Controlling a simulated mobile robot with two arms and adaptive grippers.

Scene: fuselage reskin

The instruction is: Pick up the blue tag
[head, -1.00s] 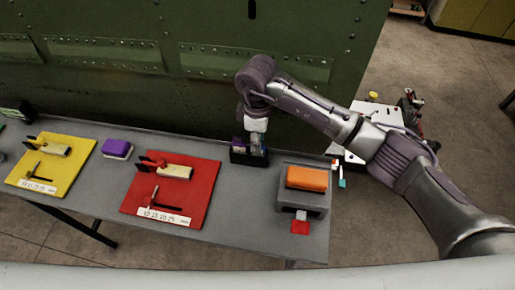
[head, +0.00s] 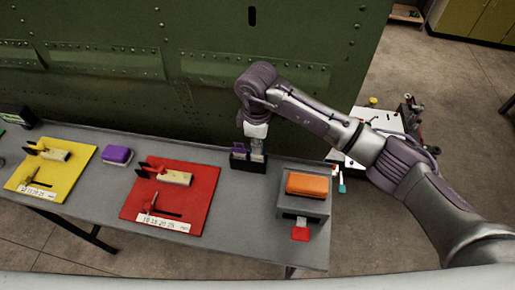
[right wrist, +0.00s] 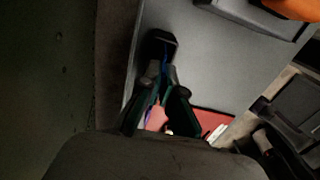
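My right gripper (head: 257,149) points down at a small black holder (head: 247,164) at the table's back edge. Purple and pale pieces show at the holder's top. In the right wrist view, the gripper's dark fingers (right wrist: 161,79) reach to the holder (right wrist: 160,41). A thin blue strip (right wrist: 165,62), likely the blue tag, shows between the fingertips, mostly hidden. Whether the fingers are closed on it is too dark and small to tell. My left gripper is not in view.
A grey box with an orange block (head: 308,184) stands right of the holder, a red tag (head: 300,234) at its front. Left are a red board (head: 196,206), a purple block (head: 117,154) and a yellow board (head: 69,174). The green fuselage panel (head: 120,95) rises behind.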

